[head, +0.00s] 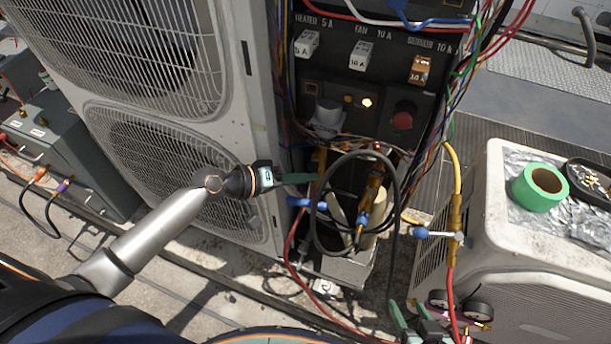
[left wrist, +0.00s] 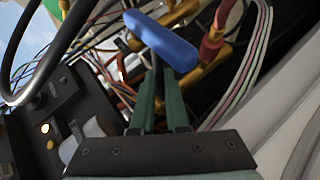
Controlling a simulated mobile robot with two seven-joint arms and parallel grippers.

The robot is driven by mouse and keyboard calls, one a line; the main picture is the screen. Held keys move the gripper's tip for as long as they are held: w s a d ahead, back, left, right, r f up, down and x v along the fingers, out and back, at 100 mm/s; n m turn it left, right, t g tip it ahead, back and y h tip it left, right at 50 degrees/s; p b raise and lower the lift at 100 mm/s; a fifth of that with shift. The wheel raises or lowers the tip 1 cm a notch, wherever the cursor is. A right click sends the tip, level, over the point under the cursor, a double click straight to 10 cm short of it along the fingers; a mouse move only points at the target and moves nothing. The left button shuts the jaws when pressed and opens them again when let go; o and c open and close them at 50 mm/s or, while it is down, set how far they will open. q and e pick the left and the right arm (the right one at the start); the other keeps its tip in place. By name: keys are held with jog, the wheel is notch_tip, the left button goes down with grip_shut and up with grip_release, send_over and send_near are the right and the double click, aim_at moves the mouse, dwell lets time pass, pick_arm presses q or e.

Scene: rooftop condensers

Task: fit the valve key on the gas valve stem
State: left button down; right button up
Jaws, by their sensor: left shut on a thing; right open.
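My left gripper (head: 318,178) reaches in from the left, its green fingers shut in front of the open valve bay. In the left wrist view, its fingers (left wrist: 158,75) are close together on a narrow dark gap. A blue bar, apparently the handle of the valve key (left wrist: 162,40), crosses at the fingertips; its shaft is mostly hidden. Brass valves (head: 373,190) stand in the bay behind hoses. Which one is the gas valve cannot be told, and its stem is not clear. My right gripper (head: 416,318) is open at the bottom edge, apart from the valves.
A black hose loop (head: 317,212) and coloured wires crowd the bay. The electrical panel (head: 345,85) stands above it, beside the large condenser (head: 255,110). A white unit (head: 520,255) at right carries green tape (head: 523,190). The left foreground ground is mostly clear.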

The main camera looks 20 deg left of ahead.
aim_at(305, 199)
pick_arm(q)
jog(key=shift+s+a+r, duration=0.1)
jog(key=shift+a, duration=0.05)
jog(key=shift+s+p, duration=0.3)
jog(key=shift+s, duration=0.7)
jog(key=shift+s, duration=0.1)
jog(key=shift+s, duration=0.5)
jog(key=shift+s+p, duration=0.45)
jog(key=shift+s, duration=1)
jog(key=c, duration=1.5)
grip_release()
grip_shut()
